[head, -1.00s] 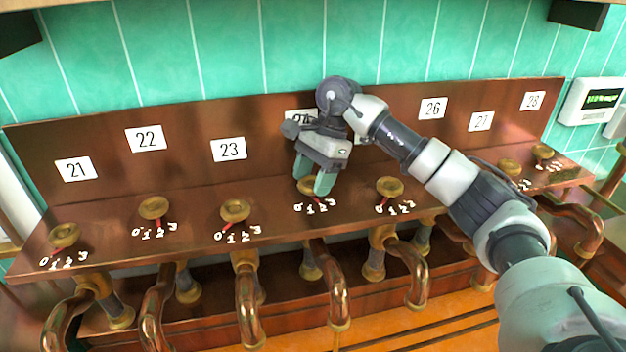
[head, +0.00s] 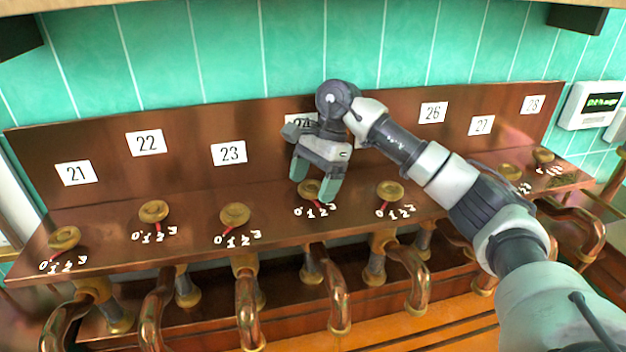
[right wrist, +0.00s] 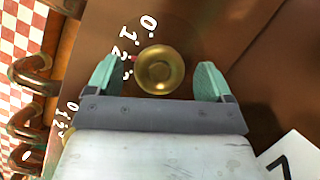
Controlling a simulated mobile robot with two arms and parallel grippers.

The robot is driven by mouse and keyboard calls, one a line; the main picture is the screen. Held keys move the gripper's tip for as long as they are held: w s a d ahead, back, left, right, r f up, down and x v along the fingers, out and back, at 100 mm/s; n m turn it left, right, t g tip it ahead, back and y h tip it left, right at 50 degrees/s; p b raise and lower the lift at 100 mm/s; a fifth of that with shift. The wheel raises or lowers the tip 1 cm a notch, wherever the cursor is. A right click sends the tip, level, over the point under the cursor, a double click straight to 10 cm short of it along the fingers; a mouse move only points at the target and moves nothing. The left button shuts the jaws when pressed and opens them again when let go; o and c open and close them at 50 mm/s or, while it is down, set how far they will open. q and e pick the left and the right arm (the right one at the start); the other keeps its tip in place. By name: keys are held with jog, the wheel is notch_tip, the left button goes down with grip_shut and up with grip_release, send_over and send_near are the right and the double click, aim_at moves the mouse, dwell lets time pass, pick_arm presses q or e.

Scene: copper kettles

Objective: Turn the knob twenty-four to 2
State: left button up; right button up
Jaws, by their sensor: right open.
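Knob twenty-four (head: 309,189) is a round brass knob on the copper shelf, below the partly hidden 24 label (head: 302,121). Its red pointer appears to point at the 2 of its white 0-to-3 scale. My right gripper (head: 314,183) is open, with its green fingers on either side of the knob. In the right wrist view the knob (right wrist: 160,70) sits between the spread fingers (right wrist: 157,76), with a visible gap on each side. My left gripper is not in view.
Knob 23 (head: 235,214) stands to the left and another brass knob (head: 389,191) close to the right; its label is hidden behind my arm. The upright copper panel (head: 190,170) is behind. Copper pipes (head: 336,290) run below the shelf.

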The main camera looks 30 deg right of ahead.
aim_at(307, 189)
notch_tip(307, 189, up, 4)
jog(key=shift+s+d+r+b, duration=0.1)
jog(key=shift+s+d+b, duration=0.05)
jog(key=shift+b, duration=0.7)
jog(key=s+d+r+b, duration=0.1)
jog(key=s+d+r, duration=0.5)
jog(key=s, duration=0.3)
jog(key=shift+s+r, duration=0.25)
jog(key=shift+r, duration=0.15)
